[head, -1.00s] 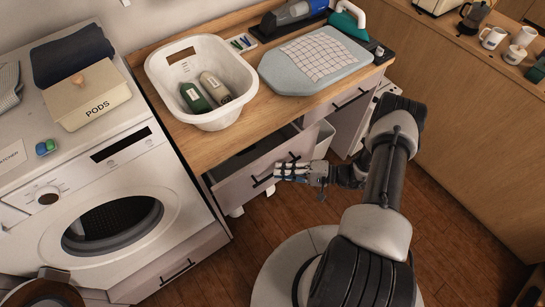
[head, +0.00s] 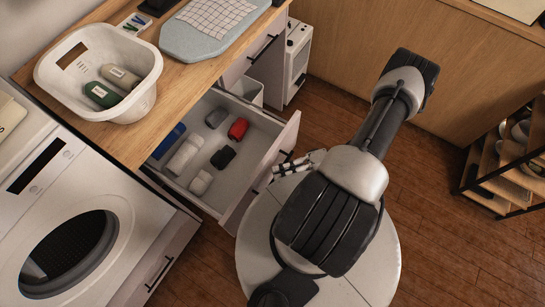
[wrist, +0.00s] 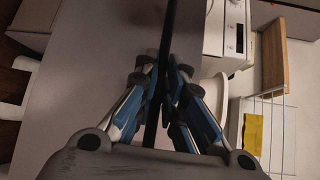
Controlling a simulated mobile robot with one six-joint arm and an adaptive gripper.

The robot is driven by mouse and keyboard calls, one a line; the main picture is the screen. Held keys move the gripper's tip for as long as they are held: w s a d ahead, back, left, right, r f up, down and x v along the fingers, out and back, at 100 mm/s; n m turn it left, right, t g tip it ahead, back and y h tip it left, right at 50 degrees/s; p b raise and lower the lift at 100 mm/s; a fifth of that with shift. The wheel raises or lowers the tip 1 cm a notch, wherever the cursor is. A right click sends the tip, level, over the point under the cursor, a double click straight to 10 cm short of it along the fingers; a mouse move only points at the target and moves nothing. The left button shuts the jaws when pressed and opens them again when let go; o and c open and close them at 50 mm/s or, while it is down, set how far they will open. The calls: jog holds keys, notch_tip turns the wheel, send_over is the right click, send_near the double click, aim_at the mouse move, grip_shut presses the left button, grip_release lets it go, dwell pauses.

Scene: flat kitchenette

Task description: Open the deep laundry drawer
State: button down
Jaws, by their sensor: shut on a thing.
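The deep laundry drawer (head: 259,177) stands pulled well out from under the wooden counter in the head view. Its light interior holds a red item (head: 238,129), a blue item (head: 169,140) and several grey, dark and white rolled items. My gripper (head: 290,165) is at the drawer's front, partly hidden by my arm. In the wrist view my gripper (wrist: 161,92) is shut on the dark bar handle (wrist: 167,40), which runs up the picture in front of the grey drawer front (wrist: 100,70).
A white basket (head: 150,98) with two bottles sits on the counter above. The washing machine (head: 70,215) is left of the drawer.

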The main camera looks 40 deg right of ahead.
jog(key=shift+s+d, duration=0.2)
jog(key=shift+s, duration=0.3)
jog(key=shift+s+d, duration=0.15)
jog(key=shift+s, duration=0.3)
jog(key=c, duration=1.7)
grip_release()
jog(key=v, duration=1.2)
